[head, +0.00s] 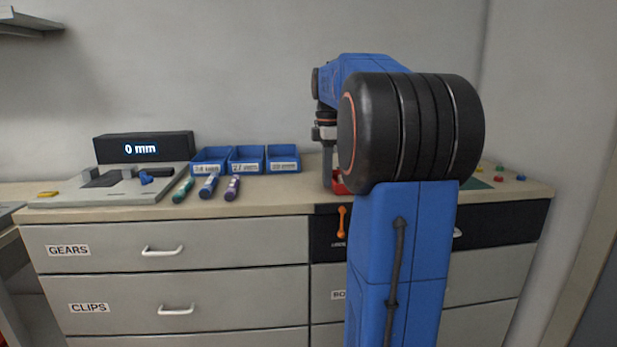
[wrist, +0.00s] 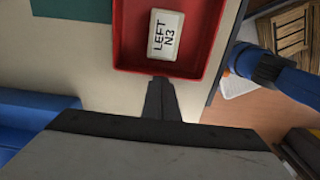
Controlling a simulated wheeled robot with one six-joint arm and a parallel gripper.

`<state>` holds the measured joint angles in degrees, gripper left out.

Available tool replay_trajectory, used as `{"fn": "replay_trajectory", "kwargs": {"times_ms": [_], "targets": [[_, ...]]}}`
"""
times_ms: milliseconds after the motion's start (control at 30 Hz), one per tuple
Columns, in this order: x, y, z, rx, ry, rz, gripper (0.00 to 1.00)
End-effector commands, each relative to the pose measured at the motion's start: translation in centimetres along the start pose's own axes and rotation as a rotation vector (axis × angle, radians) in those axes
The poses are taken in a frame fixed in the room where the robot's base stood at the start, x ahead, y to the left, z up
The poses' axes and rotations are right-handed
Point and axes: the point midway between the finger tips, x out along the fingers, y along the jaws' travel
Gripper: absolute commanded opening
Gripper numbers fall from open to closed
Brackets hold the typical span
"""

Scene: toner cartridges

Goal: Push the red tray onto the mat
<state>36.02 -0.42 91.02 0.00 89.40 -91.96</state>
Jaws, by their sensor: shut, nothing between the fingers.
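The red tray (wrist: 205,62) lies on the worktop in the upper middle of the wrist view. A white block (wrist: 165,35) marked "LEFT N3" lies inside it. In the head view only a small red part of the tray (head: 338,185) shows beside my arm. My gripper (wrist: 160,80) is shut and empty, with its fingertips at the tray's near wall; I cannot tell whether they touch it. The green mat (wrist: 75,9) shows at the upper left of the wrist view, apart from the tray. In the head view part of the mat (head: 478,184) shows right of my arm.
Blue bins (head: 247,161), several marker-like tubes (head: 208,187) and a grey device with a "0 mm" display (head: 143,148) stand left on the worktop. Small coloured pieces (head: 503,177) lie at the right. The worktop edge (wrist: 218,85) runs close to the tray's right side.

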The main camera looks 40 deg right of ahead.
Motion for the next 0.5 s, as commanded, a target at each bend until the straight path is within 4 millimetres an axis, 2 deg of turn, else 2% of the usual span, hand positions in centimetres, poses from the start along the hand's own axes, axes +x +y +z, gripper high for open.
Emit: {"fn": "replay_trajectory", "kwargs": {"times_ms": [100, 500], "targets": [[0.0, 0.0, 2.4, 0.005, 0.000, 0.000, 0.00], [0.0, 0.0, 9.4, 0.003, 0.000, 0.000, 0.00]]}}
